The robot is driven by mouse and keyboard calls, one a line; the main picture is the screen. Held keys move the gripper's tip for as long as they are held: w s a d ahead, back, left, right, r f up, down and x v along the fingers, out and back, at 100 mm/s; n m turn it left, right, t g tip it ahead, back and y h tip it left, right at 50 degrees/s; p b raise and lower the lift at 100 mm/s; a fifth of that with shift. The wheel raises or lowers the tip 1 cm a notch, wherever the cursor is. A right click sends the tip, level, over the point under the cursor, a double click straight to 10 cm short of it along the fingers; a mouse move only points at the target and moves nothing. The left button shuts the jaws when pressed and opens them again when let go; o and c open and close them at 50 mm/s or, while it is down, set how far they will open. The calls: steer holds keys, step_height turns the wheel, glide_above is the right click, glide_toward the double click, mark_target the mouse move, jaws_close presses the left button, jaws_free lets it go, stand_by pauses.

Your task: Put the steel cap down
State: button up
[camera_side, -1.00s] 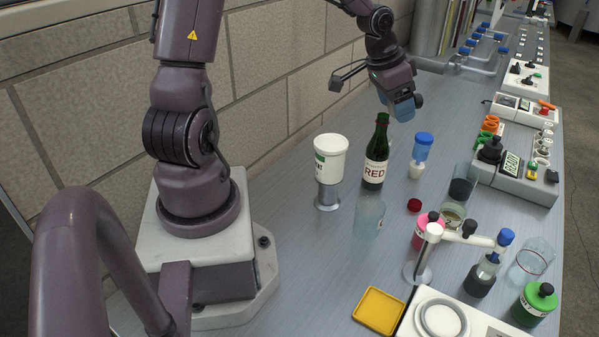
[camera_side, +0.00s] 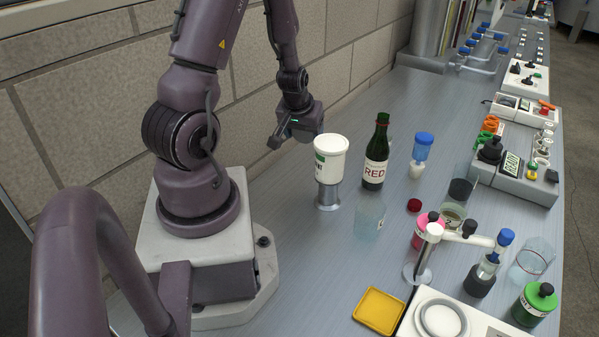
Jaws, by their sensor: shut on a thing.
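My gripper (camera_side: 305,122) is at the end of my arm, between the brick wall and the white tub. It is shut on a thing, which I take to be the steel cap. The fingertips and the cap cannot be made out from this side. The gripper is above the bench, behind and left of the white tub (camera_side: 331,158).
The tub stands on a steel cylinder (camera_side: 328,196). Right of it are a dark green bottle labelled RED (camera_side: 376,160), a clear beaker (camera_side: 369,218) and a blue-topped piece (camera_side: 423,147). A yellow tray (camera_side: 379,311) is at the front. Bench left of the tub looks clear.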

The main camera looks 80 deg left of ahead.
mark_target(299, 174)
steer(key=shift+n+g+y, duration=0.3)
steer(key=shift+n, duration=0.6)
steer(key=shift+s+d+f, duration=0.15)
steer(key=shift+s+f, duration=0.1)
steer(key=shift+f, duration=1.35)
steer(key=shift+s+d+f, duration=0.1)
steer(key=shift+s+f, duration=0.2)
steer(key=shift+f, duration=1.35)
steer(key=shift+s+d+f, duration=0.15)
steer(key=shift+s+f, duration=0.1)
steer(key=shift+f, duration=1.35)
steer(key=shift+f, duration=0.1)
steer(key=o, duration=1)
steer(key=shift+w+a+r+v, duration=0.2)
steer(key=shift+a+v, duration=0.2)
steer(key=shift+v, duration=1.55)
steer(key=shift+w+a+r+v, duration=0.15)
steer(key=shift+a+v, duration=0.2)
steer(key=shift+v, duration=1.6)
steer(key=shift+w+a+r+v, duration=0.2)
steer(key=shift+a+v, duration=0.2)
steer(key=shift+v, duration=1.6)
